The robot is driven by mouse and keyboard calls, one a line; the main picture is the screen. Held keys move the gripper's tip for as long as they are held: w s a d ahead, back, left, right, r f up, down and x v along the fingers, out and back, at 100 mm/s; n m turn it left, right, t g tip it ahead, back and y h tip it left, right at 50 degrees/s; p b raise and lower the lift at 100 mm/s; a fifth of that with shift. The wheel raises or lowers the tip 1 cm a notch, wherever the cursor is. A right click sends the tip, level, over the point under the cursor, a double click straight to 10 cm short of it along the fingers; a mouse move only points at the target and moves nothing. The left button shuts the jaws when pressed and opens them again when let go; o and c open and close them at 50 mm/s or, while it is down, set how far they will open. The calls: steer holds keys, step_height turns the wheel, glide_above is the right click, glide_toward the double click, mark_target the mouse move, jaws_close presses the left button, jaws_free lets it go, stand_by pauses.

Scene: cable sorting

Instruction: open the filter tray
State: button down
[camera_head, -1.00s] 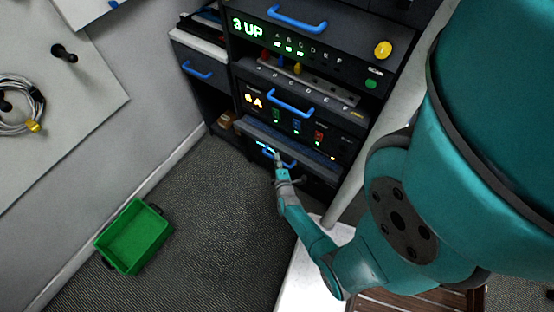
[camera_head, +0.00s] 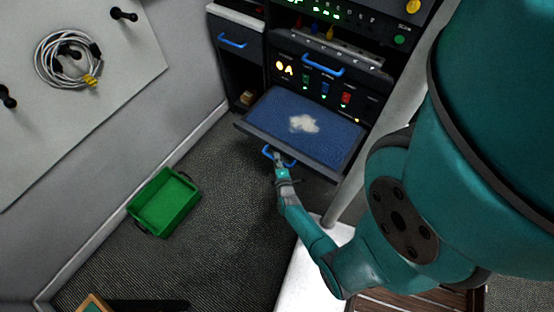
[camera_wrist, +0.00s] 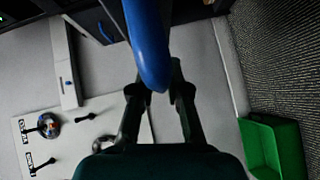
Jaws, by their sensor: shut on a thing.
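The filter tray (camera_head: 262,120) is pulled out from the lower part of the rack. It is a flat tray with a blue mesh surface and a pale dusty patch near its middle. Its blue handle (camera_head: 288,163) is on the front edge, low down. My gripper (camera_head: 278,158) is shut on this handle at its left part. In the wrist view the blue handle (camera_wrist: 148,45) runs down from the top to between the fingers of my gripper (camera_wrist: 160,92). The fingertips partly hide the handle in the head view.
A green bin (camera_head: 165,203) stands on the carpet at left; it also shows in the wrist view (camera_wrist: 272,147). A coiled cable (camera_head: 68,58) hangs on a wall board. Rack units with blue handles (camera_head: 323,66) sit above the tray. The carpet between bin and rack is clear.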

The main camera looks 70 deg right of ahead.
steer(key=c, duration=1.1)
jaws_free()
steer(key=shift+c, duration=0.2)
steer(key=v, duration=1.2)
